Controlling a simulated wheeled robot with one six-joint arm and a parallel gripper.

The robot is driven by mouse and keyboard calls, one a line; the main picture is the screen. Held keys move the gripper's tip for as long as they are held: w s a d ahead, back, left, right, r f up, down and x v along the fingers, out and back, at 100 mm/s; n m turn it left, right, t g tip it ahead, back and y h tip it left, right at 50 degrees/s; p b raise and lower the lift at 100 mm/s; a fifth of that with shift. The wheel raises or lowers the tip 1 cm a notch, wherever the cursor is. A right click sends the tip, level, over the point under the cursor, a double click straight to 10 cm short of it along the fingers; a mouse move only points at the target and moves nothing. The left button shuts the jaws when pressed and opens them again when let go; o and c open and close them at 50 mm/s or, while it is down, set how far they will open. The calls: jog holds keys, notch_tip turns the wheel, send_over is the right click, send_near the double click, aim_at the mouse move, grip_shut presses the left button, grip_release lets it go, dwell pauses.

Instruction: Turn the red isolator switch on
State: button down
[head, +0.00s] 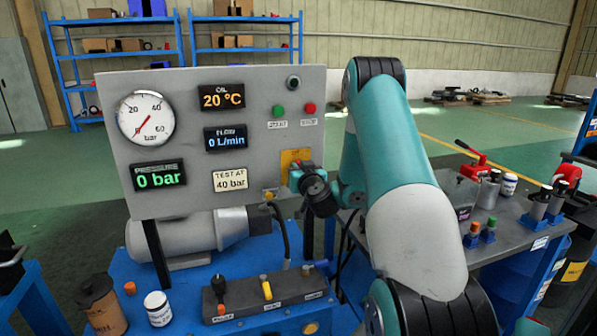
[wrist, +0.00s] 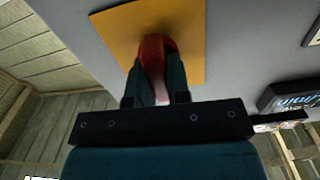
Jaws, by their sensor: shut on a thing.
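The red isolator switch (wrist: 152,46) sits on a yellow plate (wrist: 185,30) on the grey panel, and in the wrist view its red handle is between my fingers. My gripper (wrist: 156,85) is shut on this handle. In the head view the yellow plate (head: 291,156) is at the panel's lower right, and my gripper (head: 297,176) is in front of it, hiding most of the switch. The handle's exact angle cannot be told.
The grey panel (head: 210,110) carries a pressure gauge (head: 146,118), displays reading 0 bar, 0 L/min and 20 °C, and green (head: 278,111) and red (head: 310,108) buttons. A lever block (head: 262,290) stands below. A cluttered side table (head: 500,240) is at right.

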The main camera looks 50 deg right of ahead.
jog(key=m, duration=0.3)
jog(key=shift+s+d+m+b, duration=0.1)
jog(key=shift+d+m+b, duration=0.05)
jog(key=shift+m+b, duration=0.25)
jog(key=m, duration=0.4)
jog(key=shift+s+d+f+m, duration=0.1)
jog(key=shift+m, duration=0.2)
jog(key=m, duration=0.4)
jog(key=shift+d+f+m+b, duration=0.1)
jog(key=shift+m+b, duration=0.2)
jog(key=shift+f+m, duration=0.15)
jog(key=shift+m, duration=1.95)
jog(key=c, duration=1.1)
grip_release()
jog(key=shift+s+f, duration=0.1)
